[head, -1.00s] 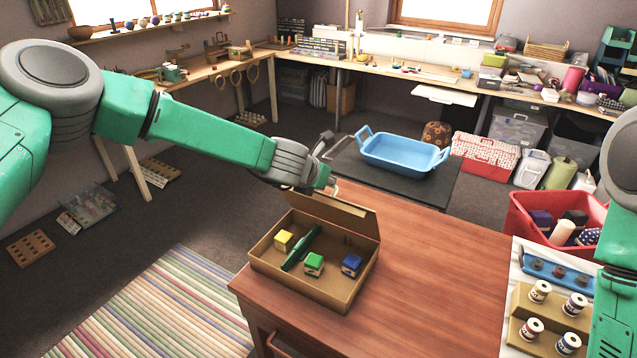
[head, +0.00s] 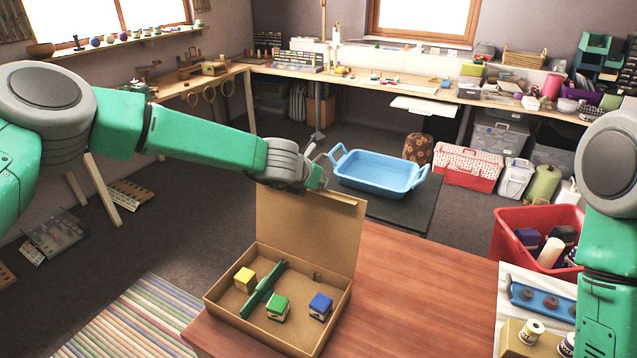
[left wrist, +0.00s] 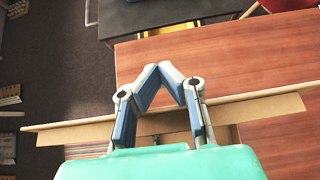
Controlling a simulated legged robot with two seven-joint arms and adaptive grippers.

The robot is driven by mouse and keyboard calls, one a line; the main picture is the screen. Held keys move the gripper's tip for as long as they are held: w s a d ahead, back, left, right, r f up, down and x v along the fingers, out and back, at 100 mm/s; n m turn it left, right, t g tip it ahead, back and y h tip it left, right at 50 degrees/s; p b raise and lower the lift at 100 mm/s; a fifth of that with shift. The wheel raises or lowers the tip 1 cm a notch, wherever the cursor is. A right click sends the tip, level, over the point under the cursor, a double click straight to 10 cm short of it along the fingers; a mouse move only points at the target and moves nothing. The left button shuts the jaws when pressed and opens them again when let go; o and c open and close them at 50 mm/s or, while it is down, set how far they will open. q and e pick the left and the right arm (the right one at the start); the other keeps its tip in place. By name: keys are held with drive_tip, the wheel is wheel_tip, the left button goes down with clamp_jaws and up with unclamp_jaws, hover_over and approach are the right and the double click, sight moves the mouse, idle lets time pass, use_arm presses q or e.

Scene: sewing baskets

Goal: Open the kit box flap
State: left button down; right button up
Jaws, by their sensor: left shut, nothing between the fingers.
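The kit box (head: 255,334) is an open-topped cardboard box on the wooden table. Its flap (head: 308,230) stands raised along the back edge, inner face towards me. In the box lie a yellow block (head: 244,280), a dark green bar (head: 264,290), a green block (head: 278,307) and a blue block (head: 320,306). My left gripper (head: 318,178) is at the flap's top edge. In the left wrist view its fingers (left wrist: 163,72) meet at the tips, shut and empty, crossing over the flap's edge (left wrist: 265,106); contact is unclear. My right gripper is out of view.
The wooden table (head: 410,290) is clear to the right of the box. A blue tray (head: 380,180) on a dark surface stands behind. A red bin (head: 515,250) and a white board with spools (head: 508,290) are at right, beside my right arm.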

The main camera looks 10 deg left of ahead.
use_arm(q)
drive_tip(key=shift+f, duration=0.35)
